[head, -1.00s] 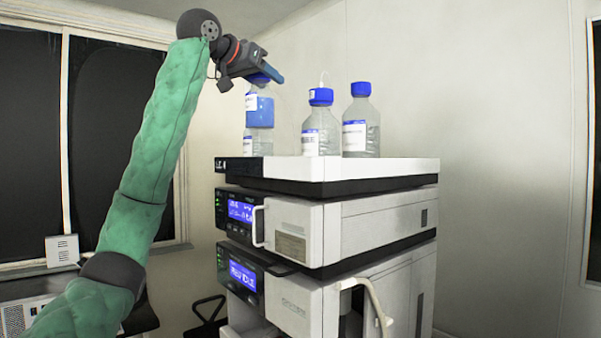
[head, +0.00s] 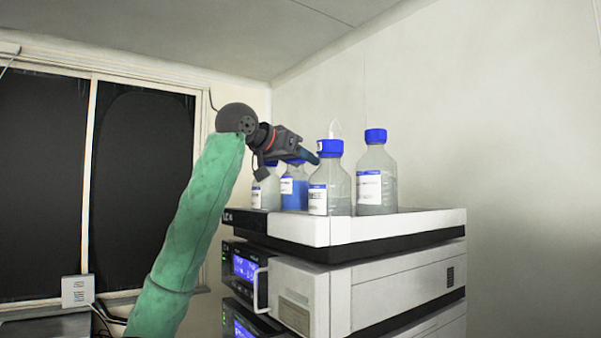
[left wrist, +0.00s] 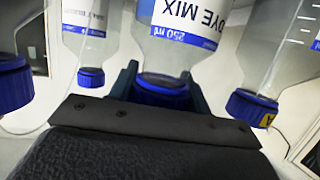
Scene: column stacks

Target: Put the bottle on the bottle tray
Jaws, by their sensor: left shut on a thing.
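The bottle tray (head: 400,225) is the white top of the instrument stack. My left gripper (head: 300,157) is shut on the cap of a bottle with blue liquid (head: 294,190). This bottle is upright over the tray, among the other bottles; I cannot tell whether its base touches the tray. In the left wrist view the held bottle (left wrist: 185,28), labelled "DYE MIX", appears upside down, its blue cap between the fingers. The front bottle partly hides it in the head view. My right gripper is not in view.
Clear bottles with blue caps stand close by: one at left (head: 266,190), one in front with a tube in its cap (head: 331,180), one at right (head: 376,185). The right part of the tray is bare. A wall stands behind.

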